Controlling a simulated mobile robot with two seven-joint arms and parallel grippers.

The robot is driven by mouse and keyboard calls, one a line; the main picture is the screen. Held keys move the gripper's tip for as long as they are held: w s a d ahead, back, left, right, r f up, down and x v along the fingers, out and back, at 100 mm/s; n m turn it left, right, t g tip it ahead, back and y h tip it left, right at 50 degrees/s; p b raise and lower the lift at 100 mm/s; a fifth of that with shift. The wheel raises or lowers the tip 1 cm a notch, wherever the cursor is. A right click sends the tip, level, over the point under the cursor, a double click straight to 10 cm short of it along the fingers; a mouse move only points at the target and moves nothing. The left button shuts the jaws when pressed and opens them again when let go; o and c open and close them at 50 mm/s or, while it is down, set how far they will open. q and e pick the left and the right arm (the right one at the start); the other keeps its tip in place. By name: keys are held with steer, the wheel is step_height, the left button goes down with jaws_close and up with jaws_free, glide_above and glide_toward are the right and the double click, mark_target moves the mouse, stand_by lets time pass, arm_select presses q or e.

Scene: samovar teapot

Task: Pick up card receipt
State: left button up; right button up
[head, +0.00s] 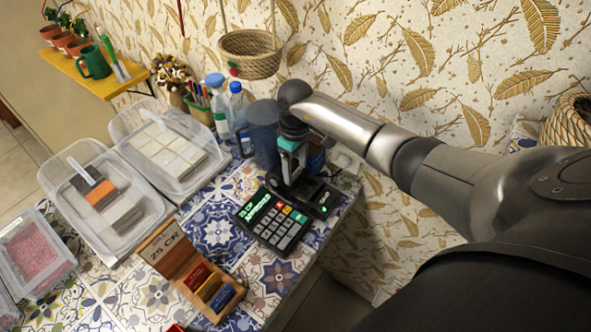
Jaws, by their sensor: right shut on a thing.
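A card terminal (272,222) with a lit green screen and a keypad lies on the tiled table near its right edge. A black unit (313,196) with a green light sits right behind it. My right gripper (289,176) points down over the back of the terminal and this unit. It is shut on a small pale thing between its fingers, which looks like the card receipt. The receipt is mostly hidden by the fingers, and I cannot tell whether it is clear of the unit. My left gripper is not in view.
A wooden stand (186,262) with a price sign and cards is at the front. Clear bins (108,222) stand at left. Bottles (218,106) and a dark canister (262,135) stand close behind my gripper. A basket (250,54) hangs above.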

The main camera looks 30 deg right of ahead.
step_height(320, 180, up, 25)
steer(key=p, duration=1.2)
steer(key=shift+f, duration=0.15)
